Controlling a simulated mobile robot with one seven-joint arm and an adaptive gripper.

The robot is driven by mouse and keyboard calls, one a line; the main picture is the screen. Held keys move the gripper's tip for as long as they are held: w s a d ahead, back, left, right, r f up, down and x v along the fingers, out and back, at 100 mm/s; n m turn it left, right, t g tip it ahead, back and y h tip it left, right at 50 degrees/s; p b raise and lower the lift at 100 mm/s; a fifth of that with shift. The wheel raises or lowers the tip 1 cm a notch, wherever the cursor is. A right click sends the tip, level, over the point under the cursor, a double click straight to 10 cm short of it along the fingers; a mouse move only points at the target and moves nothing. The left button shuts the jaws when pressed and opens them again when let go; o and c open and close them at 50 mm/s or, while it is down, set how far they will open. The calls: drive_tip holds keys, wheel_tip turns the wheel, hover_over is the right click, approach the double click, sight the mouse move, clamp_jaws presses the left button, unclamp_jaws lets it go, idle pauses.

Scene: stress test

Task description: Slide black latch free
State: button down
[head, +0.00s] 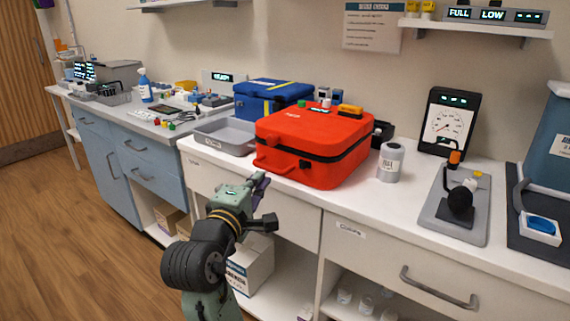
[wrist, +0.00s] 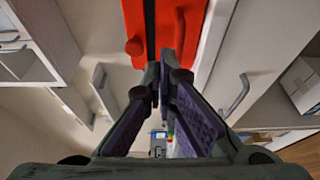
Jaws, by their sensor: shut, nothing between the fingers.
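A red case (head: 315,130) sits closed on the white counter, with a dark seam band around it and a red carry handle at its front left. A small black latch (head: 305,164) is on its front face, below the seam. My gripper (head: 263,180) is shut and empty, in front of the counter edge, to the left of and below the latch, apart from it. In the wrist view my gripper (wrist: 166,64) shows its fingers together just short of the red case (wrist: 186,22). I cannot make out the latch clearly in the wrist view.
A grey tray (head: 222,136) stands left of the case, and a blue case (head: 270,97) is behind it. A grey canister (head: 391,162) stands to its right. A grey plate with a black knob (head: 460,203) is further right. Drawer handles (head: 437,290) stick out below the counter.

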sight(299, 160)
drive_tip(key=p+x, duration=0.1)
drive_tip(key=x, duration=0.8)
drive_tip(key=shift+w+r+p, duration=0.1)
drive_tip(key=shift+w+p, duration=0.05)
drive_tip(key=shift+p, duration=0.15)
drive_tip(key=d, duration=0.1)
drive_tip(key=s+d, duration=0.1)
drive_tip(key=shift+d+p, duration=0.3)
drive_tip(key=shift+p, duration=0.05)
drive_tip(key=shift+s+d, duration=0.3)
drive_tip(key=shift+d, duration=0.15)
drive_tip(key=shift+s+d+p, duration=0.6)
drive_tip(key=shift+s+d, duration=0.15)
drive_tip(key=shift+d, duration=0.2)
